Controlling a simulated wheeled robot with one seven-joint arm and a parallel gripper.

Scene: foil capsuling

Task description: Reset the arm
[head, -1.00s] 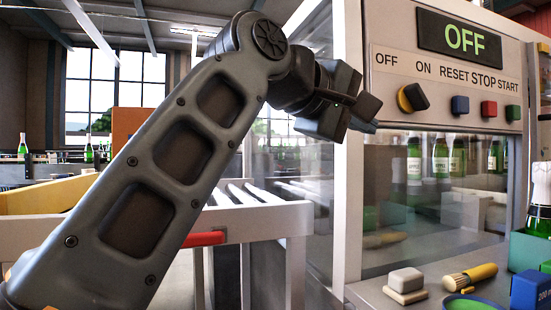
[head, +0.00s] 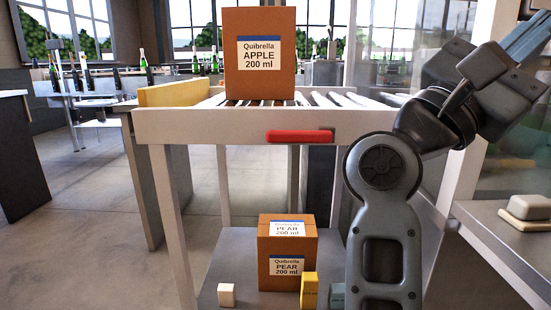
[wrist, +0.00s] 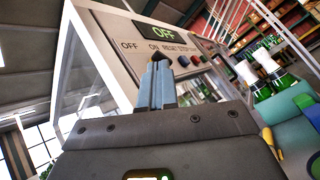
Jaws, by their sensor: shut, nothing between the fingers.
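My gripper (head: 535,32) is at the upper right of the head view, raised on my bent arm and pointing up and right. In the wrist view my gripper (wrist: 158,82) shows its two blue-grey fingers pressed together, with nothing between them.
An APPLE carton (head: 260,75) stands on the roller conveyor (head: 200,122), which has a red handle (head: 300,136). A PEAR carton (head: 287,270) sits on a low platform below. A pale block (head: 525,207) lies on the right-hand counter (head: 500,235). Open floor (head: 75,230) is at left.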

